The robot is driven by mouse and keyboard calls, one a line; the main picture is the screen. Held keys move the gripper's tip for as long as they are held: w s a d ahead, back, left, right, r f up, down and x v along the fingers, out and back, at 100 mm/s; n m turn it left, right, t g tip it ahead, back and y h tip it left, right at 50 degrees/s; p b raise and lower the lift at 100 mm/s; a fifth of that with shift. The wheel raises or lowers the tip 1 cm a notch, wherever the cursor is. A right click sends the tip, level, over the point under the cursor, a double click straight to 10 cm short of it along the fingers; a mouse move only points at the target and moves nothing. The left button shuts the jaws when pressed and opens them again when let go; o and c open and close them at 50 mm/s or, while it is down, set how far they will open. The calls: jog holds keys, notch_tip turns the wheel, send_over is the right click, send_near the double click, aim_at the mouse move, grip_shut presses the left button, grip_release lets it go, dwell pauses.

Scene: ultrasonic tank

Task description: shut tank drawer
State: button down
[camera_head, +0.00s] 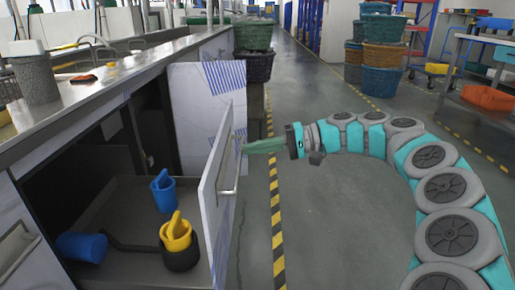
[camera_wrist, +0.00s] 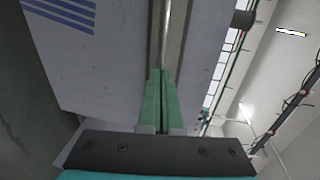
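The tank drawer (camera_head: 120,200) is pulled out from under the metal counter. Its pale front panel (camera_head: 210,205) faces right and carries a long metal bar handle (camera_head: 230,180). My gripper (camera_head: 247,148) reaches in from the right, its green fingers pointing at the panel near the handle's upper part. In the wrist view the two fingers (camera_wrist: 162,95) lie side by side, closed together, with the pale panel (camera_wrist: 100,60) close ahead. A narrow metal strip, seemingly the handle, runs beyond the fingertips. Whether they touch it is unclear.
The counter (camera_head: 130,72) overhangs the drawer. Stacked baskets (camera_head: 252,52) stand behind. Open floor with striped tape (camera_head: 277,220) lies to the right.

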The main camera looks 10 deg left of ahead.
jog(key=r+p+x, duration=0.1)
jog(key=r+x, duration=0.2)
jog(key=x, duration=1.2)
jog(key=a+r+p+x, duration=0.1)
jog(key=r+x, duration=0.1)
jog(key=x, duration=1.3)
jog(key=shift+s+a+r, duration=0.15)
jog(key=shift+a+r, duration=0.2)
jog(key=shift+a, duration=0.05)
jog(key=shift+s, duration=0.1)
jog(key=v, duration=1.4)
jog(key=shift+w+r+b, duration=0.2)
jog(key=shift+w+b, duration=0.05)
jog(key=shift+b, duration=0.15)
